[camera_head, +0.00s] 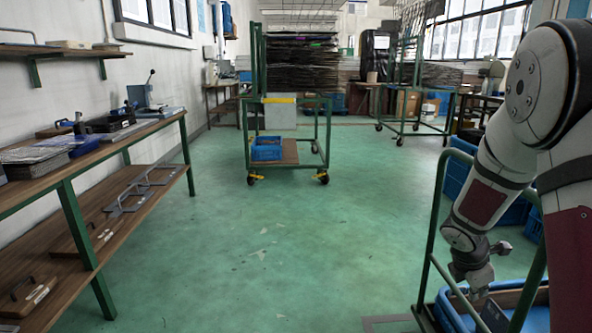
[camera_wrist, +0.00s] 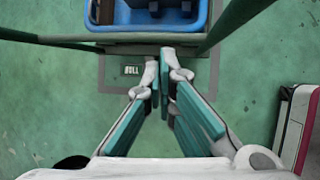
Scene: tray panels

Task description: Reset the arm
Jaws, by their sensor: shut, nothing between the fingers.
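My gripper (camera_wrist: 161,78) shows in the wrist view with its two pale, teal-padded fingers brought together at the tips. I see nothing between them. It points toward the edge of a green-framed cart, and a blue bin (camera_wrist: 150,18) with dark and brown items in it lies beyond the fingertips at the top. In the head view my arm reaches down at the right over the blue bin (camera_head: 460,318). The gripper's lower end there is partly hidden by the cart's green rail, and I cannot tell its exact gap to the bin.
Green cart rails (camera_head: 433,215) stand close around my arm. A wooden-topped bench (camera_head: 150,128) with tools and a lower shelf lines the left. The green floor (camera_head: 270,260) between is clear.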

